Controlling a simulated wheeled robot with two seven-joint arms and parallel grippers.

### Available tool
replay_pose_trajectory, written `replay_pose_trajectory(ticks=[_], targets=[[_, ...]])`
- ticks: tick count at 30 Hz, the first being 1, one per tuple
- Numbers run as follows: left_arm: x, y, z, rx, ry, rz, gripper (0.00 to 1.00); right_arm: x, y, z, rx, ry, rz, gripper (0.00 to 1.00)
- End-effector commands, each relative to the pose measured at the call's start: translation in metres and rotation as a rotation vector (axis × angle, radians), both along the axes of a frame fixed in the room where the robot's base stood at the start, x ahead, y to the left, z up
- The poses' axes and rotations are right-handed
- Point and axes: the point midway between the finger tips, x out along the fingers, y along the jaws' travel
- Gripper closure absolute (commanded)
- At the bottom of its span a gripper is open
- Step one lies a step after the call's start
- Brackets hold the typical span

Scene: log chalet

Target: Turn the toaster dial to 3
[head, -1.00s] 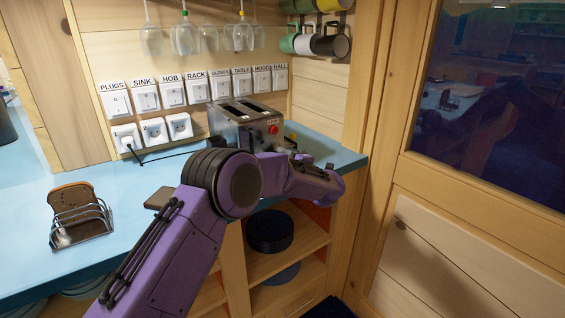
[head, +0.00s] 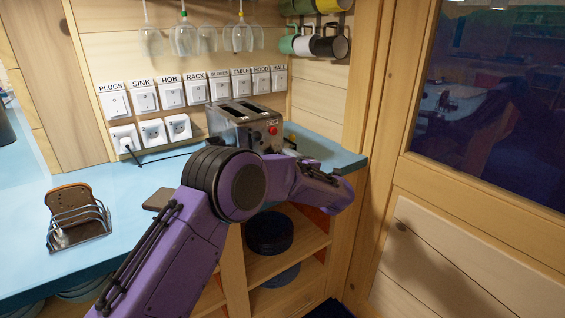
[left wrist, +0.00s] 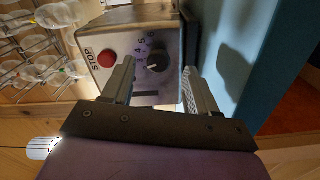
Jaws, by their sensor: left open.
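The metal toaster (head: 232,128) stands on the blue counter by the back wall, its front partly hidden by my left arm in the head view. In the left wrist view its front panel (left wrist: 112,36) shows a red STOP button (left wrist: 107,59) and a black dial (left wrist: 158,59) with a pale pointer line. Numbers 3 to 6 show around the dial; I cannot tell exactly which one the pointer marks. My left gripper (left wrist: 158,70) is open, with one finger on each side of the dial in that view. Contact with the dial cannot be told. My right gripper is out of view.
A toast rack (head: 80,232) holding toast stands on the counter (head: 120,200) at left. Labelled switches and sockets (head: 180,127) line the wall. Glasses (head: 184,38) and mugs (head: 331,45) hang above. Open shelves (head: 285,262) lie below; a wooden wall is at right.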

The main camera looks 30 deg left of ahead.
Motion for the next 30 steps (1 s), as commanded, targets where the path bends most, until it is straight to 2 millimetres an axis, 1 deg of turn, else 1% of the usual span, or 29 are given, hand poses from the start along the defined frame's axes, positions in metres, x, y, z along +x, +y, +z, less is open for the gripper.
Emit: replay_pose_trajectory(ticks=[1,3,6,9,13,27,29,30], targets=[[-0.004,-0.014,-0.002,0.002,0.000,-0.006,0.42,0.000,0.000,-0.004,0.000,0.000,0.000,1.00],[-0.011,-0.030,-0.002,0.001,0.001,-0.005,0.42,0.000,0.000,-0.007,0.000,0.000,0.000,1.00],[-0.019,-0.049,-0.001,0.002,0.000,-0.004,0.42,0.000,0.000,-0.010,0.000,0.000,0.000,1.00],[-0.025,-0.062,-0.001,0.000,0.000,-0.003,0.42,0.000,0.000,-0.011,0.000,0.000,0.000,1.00],[-0.028,-0.069,0.000,0.000,0.000,-0.001,0.42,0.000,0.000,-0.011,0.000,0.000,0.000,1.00],[-0.027,-0.070,0.000,-0.002,-0.003,-0.004,0.42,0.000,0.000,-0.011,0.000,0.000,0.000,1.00],[-0.021,-0.073,0.001,0.010,-0.001,-0.047,0.42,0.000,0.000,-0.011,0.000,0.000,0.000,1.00],[-0.016,-0.079,-0.007,0.046,0.035,-0.118,0.42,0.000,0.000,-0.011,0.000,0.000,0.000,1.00]])
